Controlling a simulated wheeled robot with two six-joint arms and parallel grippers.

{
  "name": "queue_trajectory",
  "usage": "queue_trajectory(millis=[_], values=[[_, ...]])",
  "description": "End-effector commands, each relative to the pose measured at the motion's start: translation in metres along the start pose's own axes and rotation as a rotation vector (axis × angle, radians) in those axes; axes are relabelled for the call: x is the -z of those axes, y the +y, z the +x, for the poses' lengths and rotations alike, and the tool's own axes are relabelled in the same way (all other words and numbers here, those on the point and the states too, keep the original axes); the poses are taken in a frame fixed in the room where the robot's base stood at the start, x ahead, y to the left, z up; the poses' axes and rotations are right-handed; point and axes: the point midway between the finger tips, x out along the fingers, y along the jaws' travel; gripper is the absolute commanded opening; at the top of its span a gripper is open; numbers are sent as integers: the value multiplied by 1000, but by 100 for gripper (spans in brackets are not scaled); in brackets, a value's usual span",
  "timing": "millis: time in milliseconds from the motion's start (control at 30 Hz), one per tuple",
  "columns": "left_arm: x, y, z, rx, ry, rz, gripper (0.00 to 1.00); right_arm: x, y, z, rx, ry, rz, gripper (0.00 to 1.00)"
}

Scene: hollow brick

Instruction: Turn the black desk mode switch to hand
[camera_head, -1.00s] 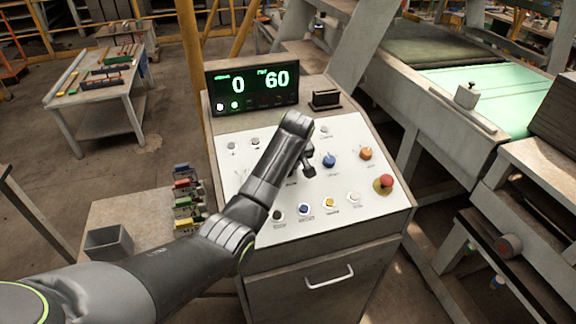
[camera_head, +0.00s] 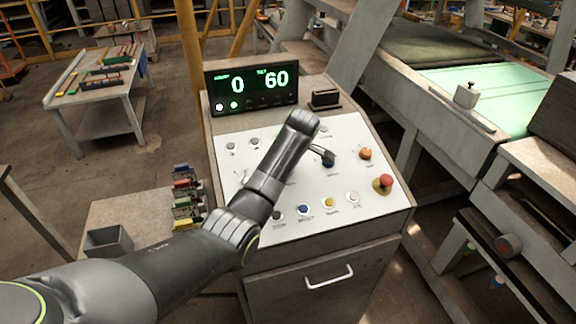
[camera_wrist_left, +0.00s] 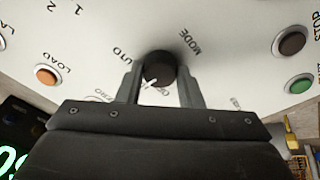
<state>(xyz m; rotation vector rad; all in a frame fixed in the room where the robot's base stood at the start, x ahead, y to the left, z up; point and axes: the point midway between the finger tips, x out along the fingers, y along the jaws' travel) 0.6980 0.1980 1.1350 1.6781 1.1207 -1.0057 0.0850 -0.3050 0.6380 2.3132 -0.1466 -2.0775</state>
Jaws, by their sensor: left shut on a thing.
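The black desk mode switch (camera_wrist_left: 158,68) is a round knob with a white mark, beside the printed word MODE on the white panel. In the left wrist view it stands between the two fingers of my left gripper (camera_wrist_left: 160,82), which is shut on it. An AUTO label shows left of the knob; lettering below it is partly hidden by the gripper. My right gripper is not in view.
A row of buttons lies below. A lit display (camera_head: 250,87) stands behind the panel.

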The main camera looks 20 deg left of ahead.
Motion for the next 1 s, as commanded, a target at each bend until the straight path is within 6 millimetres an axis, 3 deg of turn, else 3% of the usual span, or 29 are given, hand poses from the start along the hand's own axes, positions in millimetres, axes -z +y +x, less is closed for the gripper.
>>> queue_trajectory(millis=[500,533,667,1000], values=[[1,0,0,2,3,-23,11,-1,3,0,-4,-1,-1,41],[1,0,0,2,3,-23,35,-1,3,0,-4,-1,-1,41],[1,0,0,2,3,-22,52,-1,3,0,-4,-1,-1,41],[1,1,-2,2,1,-21,54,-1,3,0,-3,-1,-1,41]])
